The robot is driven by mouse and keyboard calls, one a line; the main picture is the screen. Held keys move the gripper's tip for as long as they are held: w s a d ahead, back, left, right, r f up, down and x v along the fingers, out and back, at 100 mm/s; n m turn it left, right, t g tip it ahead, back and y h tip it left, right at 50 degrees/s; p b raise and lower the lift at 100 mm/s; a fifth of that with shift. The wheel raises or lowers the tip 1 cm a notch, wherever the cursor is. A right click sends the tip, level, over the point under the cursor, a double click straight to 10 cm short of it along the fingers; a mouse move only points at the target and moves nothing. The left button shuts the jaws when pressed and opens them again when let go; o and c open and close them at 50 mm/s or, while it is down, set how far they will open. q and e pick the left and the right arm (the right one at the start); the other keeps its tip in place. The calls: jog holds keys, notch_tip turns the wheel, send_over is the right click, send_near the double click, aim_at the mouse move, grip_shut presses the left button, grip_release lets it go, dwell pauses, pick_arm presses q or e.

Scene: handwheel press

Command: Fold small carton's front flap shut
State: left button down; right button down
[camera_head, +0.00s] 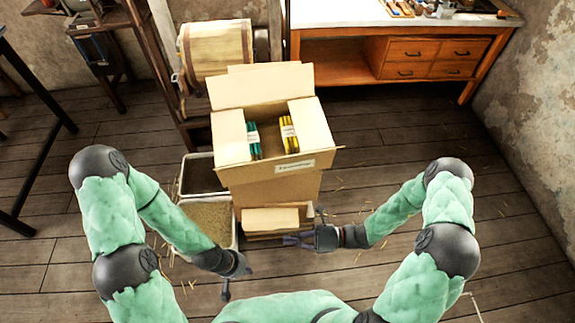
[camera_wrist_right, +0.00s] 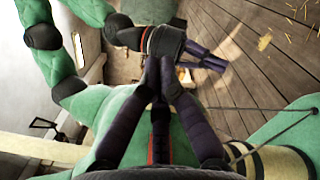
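The small carton (camera_head: 233,172) stands on top of a taller brown box in the head view. Its back flap (camera_head: 262,86) stands up. The side flaps (camera_head: 230,135) and (camera_head: 311,124) lie inward, leaving a gap between them. A teal bundle (camera_head: 253,140) and a yellow bundle (camera_head: 289,134) show inside. The front face bears a white label (camera_head: 295,167); I cannot tell the front flap from this face. My right gripper (camera_head: 288,240) is empty, low in front of the boxes; its fingers (camera_wrist_right: 162,72) come together. My left gripper (camera_head: 248,270) is lower left, its fingers foreshortened, apart from the carton.
Below the carton is the taller box (camera_head: 290,190), with flat cardboard (camera_head: 270,219) low in front of it. Two bins stand left, one holding grain-like material (camera_head: 208,220). A wooden drum (camera_head: 215,48) is behind, and a drawer bench (camera_head: 420,60) is back right.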

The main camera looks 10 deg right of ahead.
jog(key=w+d+r+m+t, duration=0.7)
jog(key=w+d+m+t, duration=0.2)
jog(key=t, duration=0.2)
jog(key=w+d+r+b+x, duration=0.1)
jog(key=x, duration=1.1)
jog(key=shift+w+r+y+b, duration=0.3)
jog(key=shift+w+r+b, duration=0.05)
jog(key=shift+w+r, duration=0.1)
jog(key=shift+d, duration=0.15)
